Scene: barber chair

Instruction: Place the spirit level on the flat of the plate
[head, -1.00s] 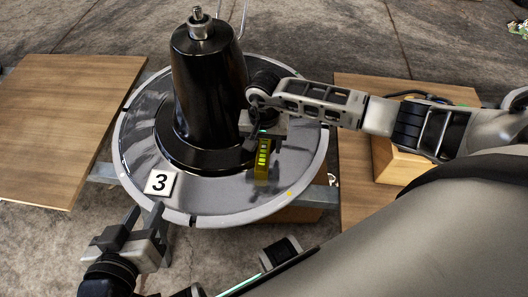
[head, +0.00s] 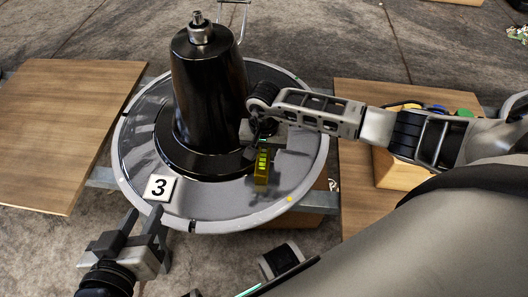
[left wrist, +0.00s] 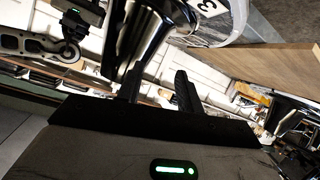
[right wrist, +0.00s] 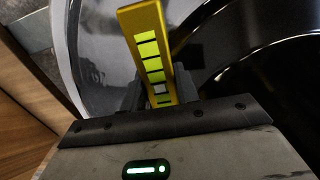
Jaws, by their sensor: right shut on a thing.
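The yellow spirit level (head: 262,168) is in the jaws of my right gripper (head: 258,148), over the right front part of the round grey plate (head: 225,200). In the right wrist view the level (right wrist: 148,52) sticks out from between the fingers (right wrist: 157,92), its green vials showing. I cannot tell whether its lower end touches the plate. The plate surrounds the black column (head: 208,95). My left gripper (head: 142,222) is open and empty just outside the plate's front left rim. Its fingers are apart in the left wrist view (left wrist: 157,88).
A tile marked 3 (head: 160,188) lies on the plate's front left. A wooden block (head: 400,170) sits under my right forearm. Metal bars (head: 103,177) run beneath the plate.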

